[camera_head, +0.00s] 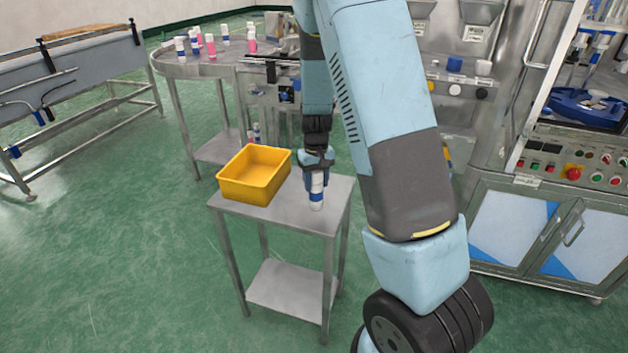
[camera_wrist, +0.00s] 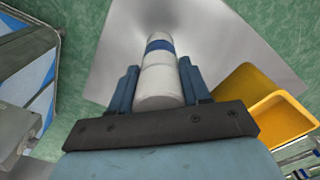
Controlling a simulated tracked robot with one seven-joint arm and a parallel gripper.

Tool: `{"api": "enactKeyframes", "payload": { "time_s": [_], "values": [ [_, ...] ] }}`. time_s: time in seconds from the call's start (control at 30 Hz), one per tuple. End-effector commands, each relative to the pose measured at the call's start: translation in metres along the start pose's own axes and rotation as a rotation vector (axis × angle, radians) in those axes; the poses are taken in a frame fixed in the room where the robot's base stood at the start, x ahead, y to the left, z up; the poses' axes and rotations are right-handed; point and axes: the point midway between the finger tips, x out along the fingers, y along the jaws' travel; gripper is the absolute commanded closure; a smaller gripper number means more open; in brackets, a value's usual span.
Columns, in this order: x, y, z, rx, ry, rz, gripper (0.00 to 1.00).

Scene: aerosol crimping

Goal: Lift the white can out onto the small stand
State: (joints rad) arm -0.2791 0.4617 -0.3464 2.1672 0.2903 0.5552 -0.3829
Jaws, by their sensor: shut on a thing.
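The white can with a blue band (camera_head: 317,193) is upright at the front right part of the small metal stand's top (camera_head: 270,212). My gripper (camera_head: 317,172) is shut on the can's upper part and points down at the stand. In the wrist view the white can (camera_wrist: 160,75) lies between the two blue fingers of my gripper (camera_wrist: 158,85), with the grey stand top (camera_wrist: 112,55) behind it. The can's base appears at or very near the stand top; I cannot tell whether it touches.
A yellow open bin (camera_head: 250,180), which looks empty, sits on the stand left of the can. A round metal table (camera_head: 185,62) with several white and pink cans stands behind. A machine with a control panel (camera_head: 575,172) is at right. Green floor is free at front left.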

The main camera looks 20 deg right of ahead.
Motion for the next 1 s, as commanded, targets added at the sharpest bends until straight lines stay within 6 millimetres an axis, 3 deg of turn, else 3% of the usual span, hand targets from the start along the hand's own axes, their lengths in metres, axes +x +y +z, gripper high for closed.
{"api": "enactKeyframes", "payload": {
  "time_s": [0.33, 0.37, 0.63, 1.0],
  "values": [
    [0.0029, -0.0004, 0.0008, 0.000, -0.002, 0.000, 1.00],
    [0.0030, -0.0004, 0.0009, 0.000, -0.003, 0.000, 0.51],
    [0.0023, -0.0007, 0.0004, -0.001, -0.001, 0.000, 0.25],
    [-0.0033, -0.0010, -0.0004, -0.002, 0.002, 0.000, 0.23]
  ]
}}
